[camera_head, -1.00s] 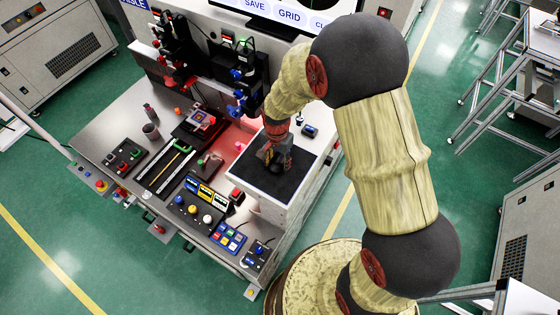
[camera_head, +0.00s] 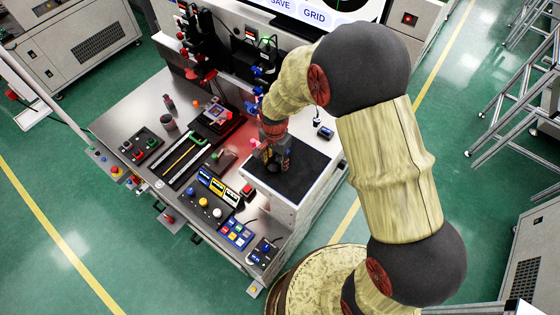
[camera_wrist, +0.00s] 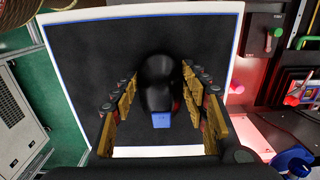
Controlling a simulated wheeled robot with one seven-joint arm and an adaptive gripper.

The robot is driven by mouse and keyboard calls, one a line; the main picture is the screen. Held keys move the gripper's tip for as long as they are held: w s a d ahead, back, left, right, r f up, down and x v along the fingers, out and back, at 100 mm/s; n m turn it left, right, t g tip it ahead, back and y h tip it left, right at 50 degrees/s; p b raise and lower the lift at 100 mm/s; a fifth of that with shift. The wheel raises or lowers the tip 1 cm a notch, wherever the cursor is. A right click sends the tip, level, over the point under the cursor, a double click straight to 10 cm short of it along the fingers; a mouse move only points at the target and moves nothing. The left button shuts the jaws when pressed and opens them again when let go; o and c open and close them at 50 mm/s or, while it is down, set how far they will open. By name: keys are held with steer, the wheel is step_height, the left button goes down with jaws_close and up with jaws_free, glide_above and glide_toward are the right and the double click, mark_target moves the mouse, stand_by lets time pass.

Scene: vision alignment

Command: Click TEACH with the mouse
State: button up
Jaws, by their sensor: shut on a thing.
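A black mouse (camera_wrist: 158,72) with a blue tab at its near end lies on the dark pad (camera_wrist: 80,60) in the wrist view. My gripper (camera_wrist: 160,105) has its fingers on both sides of the mouse and is shut on it. In the head view my gripper (camera_head: 273,155) is down at the far left part of the pad (camera_head: 300,180) and hides the mouse. The screen (camera_head: 345,8) is cut off by the top edge; SAVE, partly cut, and GRID are readable. No TEACH label or cursor is visible.
The pad lies on a pale stand with a raised edge. Left of it, the bench (camera_head: 120,125) carries button boxes, a blue keypad (camera_head: 236,235) and dark fixtures. A small dark device (camera_head: 325,132) sits at the pad's far right. The pad's right and near parts are clear.

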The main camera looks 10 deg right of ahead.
mark_target(275, 161)
steer(key=shift+a, duration=0.15)
steer(key=o, duration=1.2)
steer(key=shift+o, duration=0.2)
step_height(275, 161, up, 12)
